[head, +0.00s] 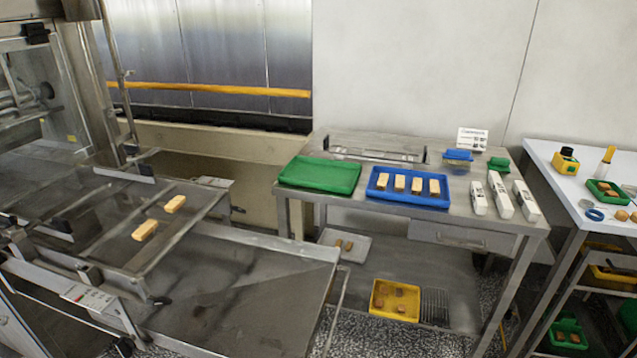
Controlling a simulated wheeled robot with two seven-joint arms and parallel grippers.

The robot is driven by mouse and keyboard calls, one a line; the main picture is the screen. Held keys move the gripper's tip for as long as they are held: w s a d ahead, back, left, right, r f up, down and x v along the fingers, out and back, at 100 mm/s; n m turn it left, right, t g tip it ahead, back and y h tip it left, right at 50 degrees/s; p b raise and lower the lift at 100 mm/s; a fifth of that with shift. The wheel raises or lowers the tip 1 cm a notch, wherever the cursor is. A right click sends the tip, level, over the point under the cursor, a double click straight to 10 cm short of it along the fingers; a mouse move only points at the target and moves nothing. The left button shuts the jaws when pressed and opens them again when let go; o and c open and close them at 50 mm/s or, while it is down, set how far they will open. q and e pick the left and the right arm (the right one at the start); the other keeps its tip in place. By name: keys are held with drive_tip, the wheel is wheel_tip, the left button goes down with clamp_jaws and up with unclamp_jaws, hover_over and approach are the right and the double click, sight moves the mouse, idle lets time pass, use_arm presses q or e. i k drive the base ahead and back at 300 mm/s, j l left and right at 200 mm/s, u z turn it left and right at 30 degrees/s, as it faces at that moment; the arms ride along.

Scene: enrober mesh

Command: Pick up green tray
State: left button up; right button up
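The green tray (320,174) lies flat and empty on the left part of the steel table (420,218), near its front left corner. Its right edge is close beside a blue tray (408,200) that holds several light-topped bars. Neither of my grippers shows in the head view, so nothing is seen touching the green tray.
A steel conveyor machine (245,285) with two bars on its mesh stands at the left. Three white boxes (501,195) lie on the table's right side. A yellow tray (395,300) sits on the lower shelf. A white table (560,180) stands at the right.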

sight(324, 174)
drive_tip(key=i+j+u, duration=0.4)
drive_tip(key=j, duration=0.2)
drive_tip(key=i+j+u, duration=0.45)
drive_tip(key=k+j, duration=0.05)
drive_tip(key=j, duration=0.05)
